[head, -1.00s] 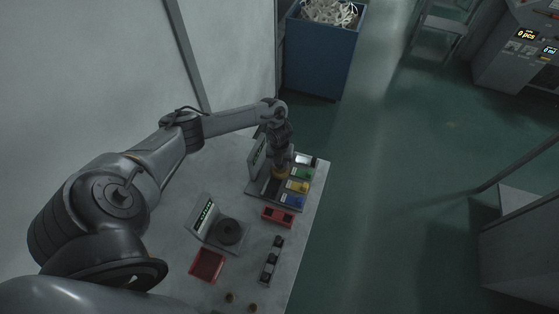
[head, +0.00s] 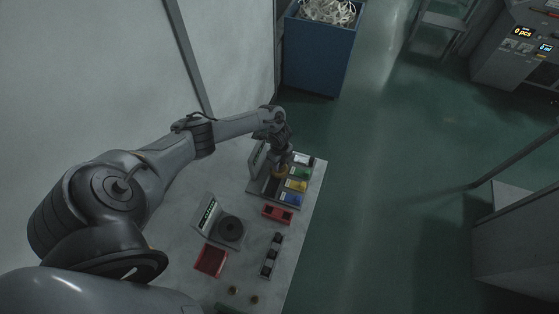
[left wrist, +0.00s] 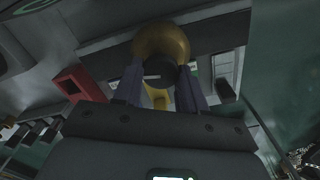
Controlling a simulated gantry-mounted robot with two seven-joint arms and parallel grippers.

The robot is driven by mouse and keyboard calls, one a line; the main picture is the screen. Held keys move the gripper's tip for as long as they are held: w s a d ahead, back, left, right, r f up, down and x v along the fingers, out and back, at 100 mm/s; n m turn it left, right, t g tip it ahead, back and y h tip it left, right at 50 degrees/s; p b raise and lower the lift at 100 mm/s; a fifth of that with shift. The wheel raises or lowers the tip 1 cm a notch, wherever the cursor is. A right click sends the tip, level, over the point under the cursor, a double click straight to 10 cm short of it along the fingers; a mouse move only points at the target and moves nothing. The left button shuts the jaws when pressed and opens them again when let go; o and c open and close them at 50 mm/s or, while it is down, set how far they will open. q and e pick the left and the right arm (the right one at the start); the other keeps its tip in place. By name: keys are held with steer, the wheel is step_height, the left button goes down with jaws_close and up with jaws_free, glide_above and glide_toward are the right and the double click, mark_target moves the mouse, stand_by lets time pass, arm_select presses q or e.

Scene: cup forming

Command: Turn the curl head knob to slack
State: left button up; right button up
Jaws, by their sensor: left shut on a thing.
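My left gripper (head: 281,166) reaches down over a grey panel unit (head: 258,191) on the table. In the left wrist view its two fingers (left wrist: 158,88) are shut on a dark round knob (left wrist: 156,72) with a pale pointer line. A brass-coloured ring (left wrist: 160,40) surrounds the far side of the knob. The ring also shows under the gripper in the head view (head: 279,173). The gripper hides most of the knob in the head view, and I cannot read any mark the pointer faces. My right gripper is not in view.
Green (head: 300,173), yellow (head: 296,185) and blue (head: 291,198) blocks line the unit's right side. A blue bin (head: 319,50) stands beyond the table.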

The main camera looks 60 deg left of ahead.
arm_select(q)
steer(key=n+p, duration=0.1)
steer(key=n, duration=0.2)
steer(key=shift+r+n+p, duration=0.1)
steer(key=shift+n+p, duration=0.25)
steer(key=shift+n, duration=0.05)
steer(key=n+p, duration=0.1)
steer(key=n, duration=0.2)
steer(key=shift+w+n+p, duration=0.1)
steer(key=shift+n+p, duration=0.2)
steer(key=n+p, duration=0.1)
steer(key=n, duration=0.2)
steer(key=shift+a+n+p, duration=0.15)
steer(key=shift+n+p, duration=0.6)
steer(key=shift+n, duration=1.05)
steer(key=o, duration=1.1)
steer(key=shift+c, duration=0.2)
